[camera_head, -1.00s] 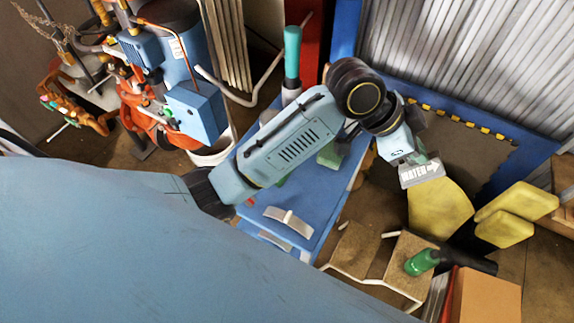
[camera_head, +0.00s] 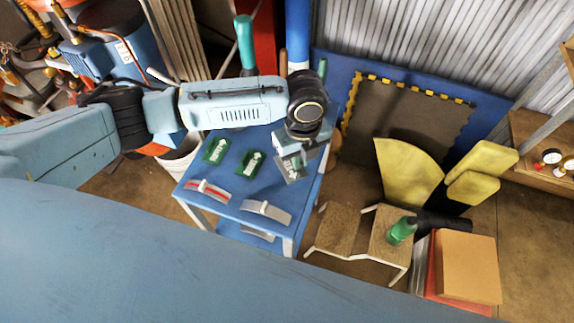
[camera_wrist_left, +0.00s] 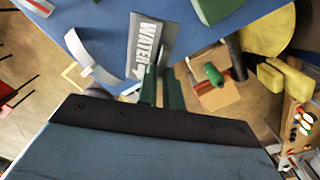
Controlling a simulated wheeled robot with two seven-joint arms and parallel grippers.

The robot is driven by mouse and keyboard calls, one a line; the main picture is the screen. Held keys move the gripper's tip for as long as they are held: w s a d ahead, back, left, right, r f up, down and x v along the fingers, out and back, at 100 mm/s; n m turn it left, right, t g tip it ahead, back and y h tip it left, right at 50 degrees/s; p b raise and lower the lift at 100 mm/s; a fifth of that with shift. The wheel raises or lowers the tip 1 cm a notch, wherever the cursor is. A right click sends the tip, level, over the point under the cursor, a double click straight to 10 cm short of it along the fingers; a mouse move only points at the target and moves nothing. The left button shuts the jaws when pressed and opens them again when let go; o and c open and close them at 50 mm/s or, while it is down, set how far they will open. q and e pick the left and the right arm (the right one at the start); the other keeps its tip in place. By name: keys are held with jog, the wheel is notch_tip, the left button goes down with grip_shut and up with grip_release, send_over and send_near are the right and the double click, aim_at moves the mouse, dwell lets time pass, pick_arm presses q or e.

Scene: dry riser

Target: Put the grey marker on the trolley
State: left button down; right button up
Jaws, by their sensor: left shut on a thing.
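The grey marker (camera_head: 293,168), a flat plate lettered "WATER" with an arrow, is in my left gripper (camera_head: 287,151). The left wrist view shows the marker (camera_wrist_left: 150,42) between the shut dark green fingers (camera_wrist_left: 162,90). In the head view it appears over the right part of the blue trolley (camera_head: 233,187); the trolley top also shows in the left wrist view (camera_wrist_left: 100,22). I cannot tell whether the marker touches the top. My right gripper is not in view.
On the trolley lie two green markers (camera_head: 216,150) (camera_head: 249,164), a curved red-striped piece (camera_head: 207,190) and a curved grey piece (camera_head: 267,211). Right of it stand a brown-topped step (camera_head: 338,232), yellow panels (camera_head: 408,173) and a cardboard box (camera_head: 468,266).

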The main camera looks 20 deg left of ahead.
aim_at(300, 171)
pick_arm(q)
notch_tip(300, 171, down, 6)
jog(key=shift+r+b, duration=0.1)
jog(key=shift+b, duration=0.25)
jog(key=c, duration=1.5)
grip_release()
jog(key=shift+c, duration=0.2)
notch_tip(300, 171, up, 12)
jog(key=shift+p, duration=0.75)
